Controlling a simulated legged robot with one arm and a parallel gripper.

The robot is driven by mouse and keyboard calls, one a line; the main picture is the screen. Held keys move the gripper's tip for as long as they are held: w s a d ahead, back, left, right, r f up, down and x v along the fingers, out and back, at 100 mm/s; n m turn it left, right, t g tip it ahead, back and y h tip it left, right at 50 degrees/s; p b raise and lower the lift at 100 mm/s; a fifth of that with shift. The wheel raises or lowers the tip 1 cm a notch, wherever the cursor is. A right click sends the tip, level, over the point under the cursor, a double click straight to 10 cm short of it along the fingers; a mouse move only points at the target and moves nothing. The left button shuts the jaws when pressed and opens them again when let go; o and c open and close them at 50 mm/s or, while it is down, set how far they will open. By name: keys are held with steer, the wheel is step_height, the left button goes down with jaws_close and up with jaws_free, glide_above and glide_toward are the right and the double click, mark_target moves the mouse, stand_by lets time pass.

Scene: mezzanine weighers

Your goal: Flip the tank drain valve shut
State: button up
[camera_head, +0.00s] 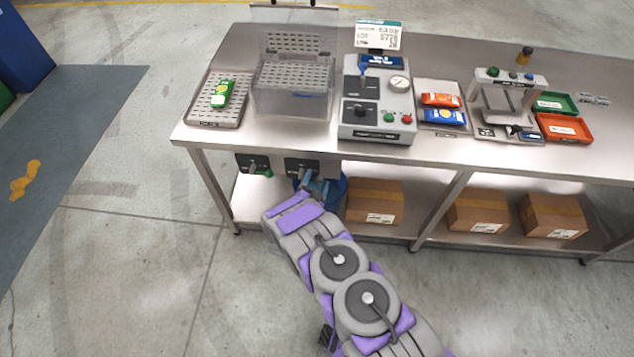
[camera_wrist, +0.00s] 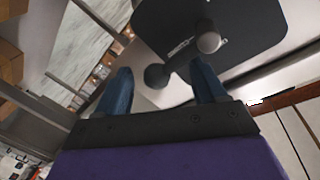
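A clear tank (camera_head: 291,95) stands on the steel table. Two dark valve plates hang under the table's front edge, a left plate (camera_head: 246,159) and a right plate (camera_head: 301,165) below the tank. Their labels are too small to read. My gripper (camera_head: 318,187) is in front of the right plate. In the wrist view, my gripper (camera_wrist: 160,72) has its two blue fingers apart. A grey lever (camera_wrist: 182,61) with a rounded end stands out from the black plate (camera_wrist: 240,22). Its dark end shows between the fingers; I cannot tell whether they touch it.
A grey control box (camera_head: 377,105) with a gauge and buttons stands right of the tank. A perforated tray (camera_head: 204,112) with a green packet is left. A blue round container (camera_head: 338,188) is behind my gripper. The floor at left is clear.

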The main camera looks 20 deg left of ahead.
steer(key=shift+s+a+f, duration=0.1)
steer(key=shift+f, duration=0.1)
steer(key=s+d+r+p, duration=0.1)
steer(key=s+p, duration=0.3)
steer(key=s, duration=1.3)
steer(key=shift+r, duration=0.3)
